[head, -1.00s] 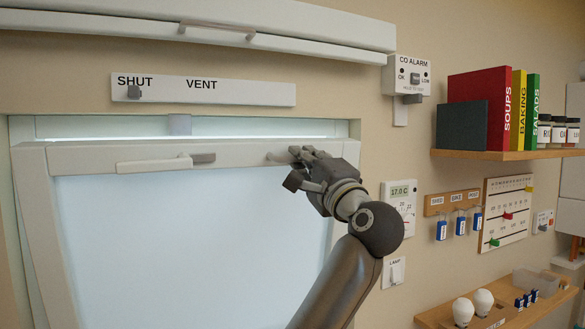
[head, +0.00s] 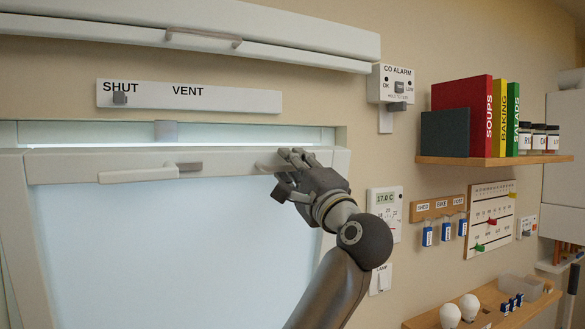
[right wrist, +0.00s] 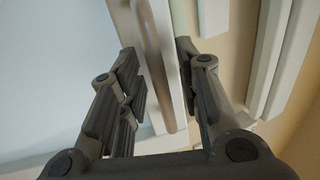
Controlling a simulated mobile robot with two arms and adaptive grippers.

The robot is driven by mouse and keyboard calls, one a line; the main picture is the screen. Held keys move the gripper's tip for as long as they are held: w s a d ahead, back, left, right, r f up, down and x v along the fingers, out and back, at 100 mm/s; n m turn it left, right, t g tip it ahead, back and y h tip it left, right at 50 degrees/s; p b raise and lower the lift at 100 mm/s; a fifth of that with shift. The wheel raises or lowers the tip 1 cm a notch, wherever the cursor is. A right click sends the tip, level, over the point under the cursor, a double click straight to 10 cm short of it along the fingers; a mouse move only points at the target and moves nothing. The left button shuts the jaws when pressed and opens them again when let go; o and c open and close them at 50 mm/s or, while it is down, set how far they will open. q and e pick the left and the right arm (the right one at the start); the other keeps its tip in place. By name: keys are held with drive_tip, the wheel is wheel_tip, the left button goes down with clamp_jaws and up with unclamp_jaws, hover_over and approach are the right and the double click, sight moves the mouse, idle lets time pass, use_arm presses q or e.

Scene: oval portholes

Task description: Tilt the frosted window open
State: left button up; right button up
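The frosted window (head: 170,250) has a pale sash whose top rail (head: 70,166) leans in toward me, with a bright narrow gap along the top of its frame. A white lever with a grey end (head: 140,174) sits mid-rail. In the right wrist view the bar (right wrist: 155,55) runs between the fingers of the right gripper (right wrist: 160,80). The fingers stand apart, with some space visible beside the bar; contact is unclear. My left gripper is not in view.
Above is a strip marked SHUT and VENT (head: 190,97), its grey knob (head: 120,98) at SHUT. A white rail with a handle (head: 203,38) is higher up. Right of the window are a CO alarm (head: 398,84), a thermostat (head: 385,205) and a bookshelf (head: 490,161).

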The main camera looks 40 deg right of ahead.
drive_tip(key=v, duration=0.7)
drive_tip(key=shift+s, duration=0.15)
idle(0.4)
